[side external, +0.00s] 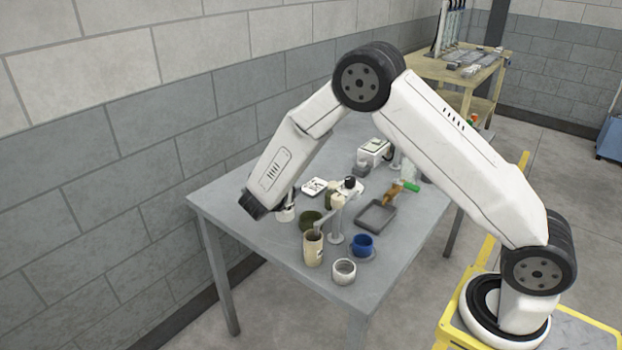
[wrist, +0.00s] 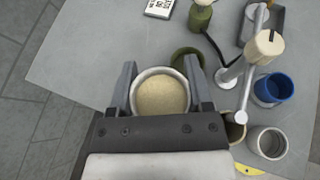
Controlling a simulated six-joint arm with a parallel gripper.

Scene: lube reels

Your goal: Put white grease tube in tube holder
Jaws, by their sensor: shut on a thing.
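My gripper (wrist: 159,72) is shut on a round white tube (wrist: 160,93) with a tan top. Its fingers lie on either side of the tube, which I take to be the white grease tube. In the side external view, a white body (side external: 285,214) shows beside my dark wrist end at the left of the table; my fingers are hard to make out there. I cannot tell whether the tube's base touches the table. No part is clearly marked as the tube holder. Open round cups stand to the right: a tan one (side external: 313,249), a whitish one (side external: 344,271) and a blue one (side external: 362,245).
A green round container (wrist: 187,62) is close beyond the held tube. An olive bottle (wrist: 202,16) and a small post stand with a cream top (wrist: 264,46) are near. A grey tray (side external: 376,217) lies farther right. The table's left side (wrist: 85,60) is bare.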

